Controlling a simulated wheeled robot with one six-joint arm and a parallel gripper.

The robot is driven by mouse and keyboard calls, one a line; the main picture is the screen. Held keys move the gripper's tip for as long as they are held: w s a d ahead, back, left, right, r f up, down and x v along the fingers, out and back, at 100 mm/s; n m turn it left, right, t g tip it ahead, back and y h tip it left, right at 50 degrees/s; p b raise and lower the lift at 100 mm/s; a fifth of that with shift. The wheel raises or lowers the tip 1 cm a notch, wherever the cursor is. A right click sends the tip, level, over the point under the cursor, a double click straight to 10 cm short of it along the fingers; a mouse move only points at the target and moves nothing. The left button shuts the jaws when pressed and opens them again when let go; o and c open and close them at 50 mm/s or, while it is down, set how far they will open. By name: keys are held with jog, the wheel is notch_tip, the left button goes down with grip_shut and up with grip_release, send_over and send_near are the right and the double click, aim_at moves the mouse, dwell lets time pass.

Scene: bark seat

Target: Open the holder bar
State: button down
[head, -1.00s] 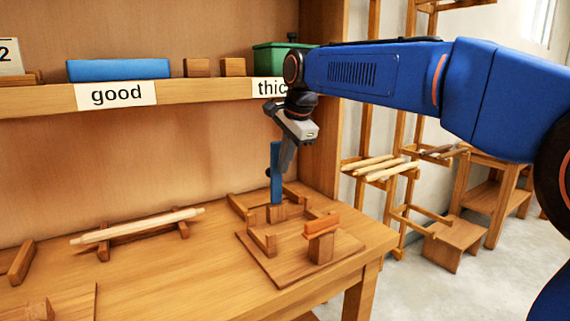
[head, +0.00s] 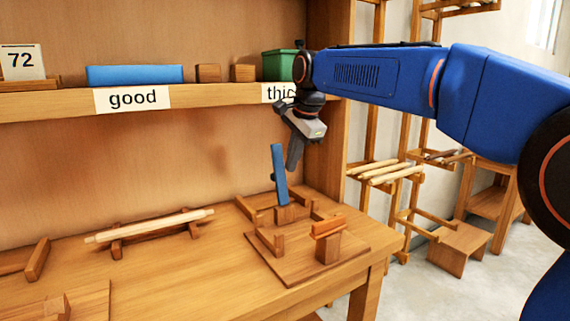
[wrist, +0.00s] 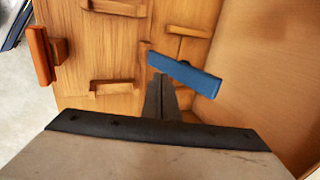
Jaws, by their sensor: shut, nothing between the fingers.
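The holder bar (head: 279,172) is a blue bar standing steeply on a wooden fixture (head: 318,259), its top leaning a little to the left. Its foot is at a small wooden block at the back of the fixture. My gripper (head: 291,168) is shut and empty, pointing down just right of the bar's upper part. In the wrist view the bar (wrist: 185,75) lies across the picture just beyond my fingertips (wrist: 160,82). I cannot tell whether they touch it. An orange-topped wooden post (head: 328,240) stands at the fixture's front right.
A pale rod (head: 150,225) rests on a wooden cradle to the left. The shelf above (head: 215,97) holds a blue block (head: 134,75), two small wooden blocks and a green box (head: 279,65). A wooden side wall stands close behind and right of my gripper.

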jog(key=w+a+r+v, duration=0.1)
jog(key=w+v, duration=0.1)
jog(key=v, duration=0.8)
jog(key=s+d+f+n, duration=0.2)
jog(key=s+d+f, duration=0.3)
jog(key=d, duration=0.4)
jog(key=s+d+f+n+h, duration=0.1)
jog(key=s+d+f+n, duration=0.3)
jog(key=s+d+f, duration=0.6)
jog(key=s+d+f+n+t+h, duration=0.1)
jog(key=s+d+f+n, duration=0.4)
jog(key=s+f, duration=1.5)
jog(key=s+d, duration=0.1)
jog(key=d, duration=0.4)
jog(key=shift+d+f+h, duration=0.3)
jog(key=shift+d+f, duration=0.05)
